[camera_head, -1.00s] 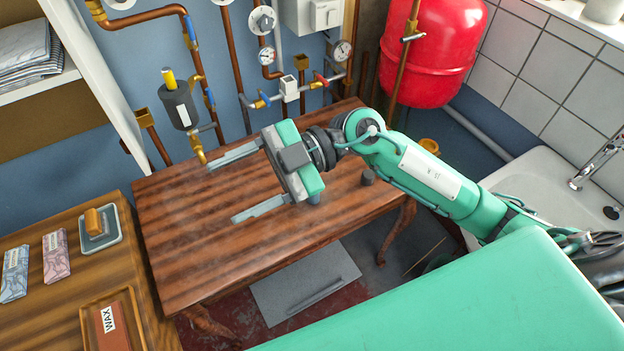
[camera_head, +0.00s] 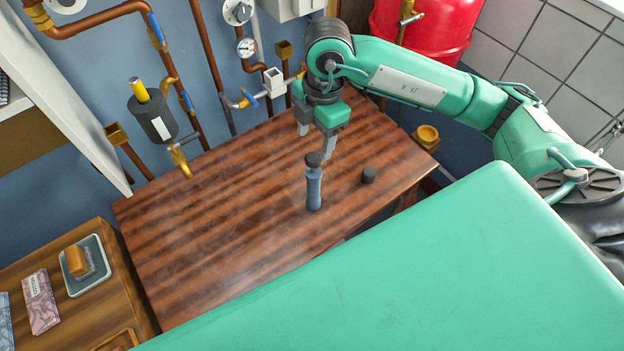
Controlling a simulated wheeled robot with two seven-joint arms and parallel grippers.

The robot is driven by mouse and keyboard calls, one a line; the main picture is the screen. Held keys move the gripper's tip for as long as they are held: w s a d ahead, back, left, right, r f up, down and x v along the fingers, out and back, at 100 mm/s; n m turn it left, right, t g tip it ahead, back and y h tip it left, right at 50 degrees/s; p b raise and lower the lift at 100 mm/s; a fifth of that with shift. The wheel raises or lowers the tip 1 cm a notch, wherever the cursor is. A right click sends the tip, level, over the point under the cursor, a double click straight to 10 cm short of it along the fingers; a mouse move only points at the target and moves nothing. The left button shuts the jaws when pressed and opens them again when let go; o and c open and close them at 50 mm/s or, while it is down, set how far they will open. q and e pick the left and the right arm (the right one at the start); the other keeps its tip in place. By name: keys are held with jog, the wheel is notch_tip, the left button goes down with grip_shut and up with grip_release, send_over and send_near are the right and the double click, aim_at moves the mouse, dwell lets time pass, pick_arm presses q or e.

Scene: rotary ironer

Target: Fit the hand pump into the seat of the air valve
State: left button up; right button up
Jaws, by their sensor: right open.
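A slate-blue upright cylinder with a dark cap, which looks like the hand pump (camera_head: 314,188), stands on the wooden table. My right gripper (camera_head: 316,142) points down just behind it, with its fingers apart and nothing seen between them. One finger comes down close behind the pump's cap; I cannot tell whether they touch. Brass square-topped fittings show on the pipes at left (camera_head: 116,134) and in the middle (camera_head: 284,48), and another at the right (camera_head: 427,136). I cannot tell which one is the air valve's seat. My left gripper is out of view.
The wooden table (camera_head: 215,215) is mostly clear, with a small dark knob (camera_head: 368,175) right of the pump. A dark cylinder with a yellow top (camera_head: 152,115) is on the wall pipes. A red tank (camera_head: 425,25) is behind my right arm. A side table (camera_head: 75,330) stands at lower left.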

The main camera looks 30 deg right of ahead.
aim_at(314, 157)
notch_tip(314, 157, down, 3)
jog(key=shift+w+a+f, duration=0.15)
notch_tip(314, 157, down, 3)
jog(key=shift+r+p, duration=0.1)
jog(key=shift+p, duration=0.65)
notch_tip(314, 157, down, 4)
jog(key=shift+r+p, duration=0.25)
jog(key=shift+p, duration=0.25)
jog(key=shift+f, duration=0.2)
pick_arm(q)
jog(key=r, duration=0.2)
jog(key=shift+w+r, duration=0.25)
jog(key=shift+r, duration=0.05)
pick_arm(e)
grip_shut()
